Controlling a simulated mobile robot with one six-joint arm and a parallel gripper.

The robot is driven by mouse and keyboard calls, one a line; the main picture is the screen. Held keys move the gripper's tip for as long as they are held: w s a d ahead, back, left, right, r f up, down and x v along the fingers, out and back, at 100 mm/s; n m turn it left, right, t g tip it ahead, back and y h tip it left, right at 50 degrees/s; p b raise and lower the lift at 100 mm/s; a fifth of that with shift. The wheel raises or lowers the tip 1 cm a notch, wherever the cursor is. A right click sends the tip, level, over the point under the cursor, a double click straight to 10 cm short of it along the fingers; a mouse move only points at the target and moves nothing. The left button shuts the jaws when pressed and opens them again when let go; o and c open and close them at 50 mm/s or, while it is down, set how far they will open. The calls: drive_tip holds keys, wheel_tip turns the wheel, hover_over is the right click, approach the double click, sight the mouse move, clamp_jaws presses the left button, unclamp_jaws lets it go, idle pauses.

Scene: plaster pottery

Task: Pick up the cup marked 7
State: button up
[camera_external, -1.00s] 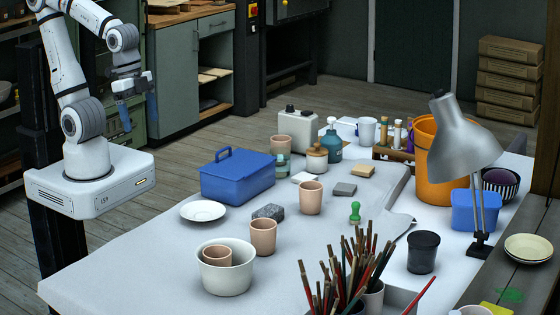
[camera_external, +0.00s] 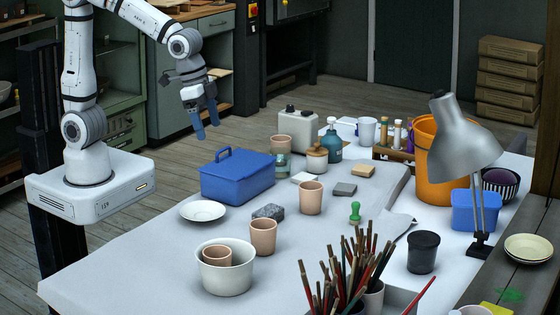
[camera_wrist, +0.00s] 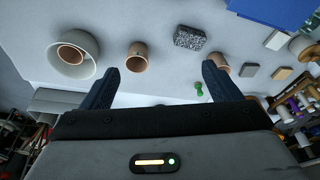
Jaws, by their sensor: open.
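Several plain pinkish clay cups are in view; no number is legible on any. One cup (camera_external: 263,237) stands on the table beside a white bowl (camera_external: 226,281); it also shows in the wrist view (camera_wrist: 137,60). A second cup (camera_external: 217,257) sits inside the bowl, also seen in the wrist view (camera_wrist: 68,55). A third cup (camera_external: 311,199) stands mid-table; in the wrist view it (camera_wrist: 221,60) is partly behind a finger. A fourth cup (camera_external: 281,144) stands farther back. My gripper (camera_external: 207,132) is open and empty, high above and beyond the blue box, apart from every cup.
A blue toolbox (camera_external: 237,181), a saucer (camera_external: 203,211) and a speckled grey block (camera_external: 268,212) lie near the cups. A green stamp (camera_external: 355,213) stands to the right. Brushes (camera_external: 345,265) rise at the front. The front left table top (camera_external: 130,270) is clear.

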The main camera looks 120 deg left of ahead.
drive_tip(key=w+a+f+n+b, duration=0.1)
drive_tip(key=w+a+f+n, duration=0.2)
drive_tip(key=w+a+f, duration=0.55)
drive_tip(key=n+y+b, duration=0.1)
drive_tip(key=n, duration=0.1)
hover_over(312, 194)
drive_tip(key=s+a, duration=0.2)
drive_tip(key=s, duration=0.1)
wheel_tip(312, 194, down, 9)
drive_tip(key=shift+g, duration=0.3)
drive_tip(key=x, duration=0.3)
drive_tip(key=p+x, duration=0.1)
drive_tip(key=x, duration=0.3)
drive_tip(key=shift+w+d+f, duration=0.1)
drive_tip(key=shift+d+f, duration=0.05)
drive_tip(key=shift+f, duration=0.2)
drive_tip(key=c, duration=1.1)
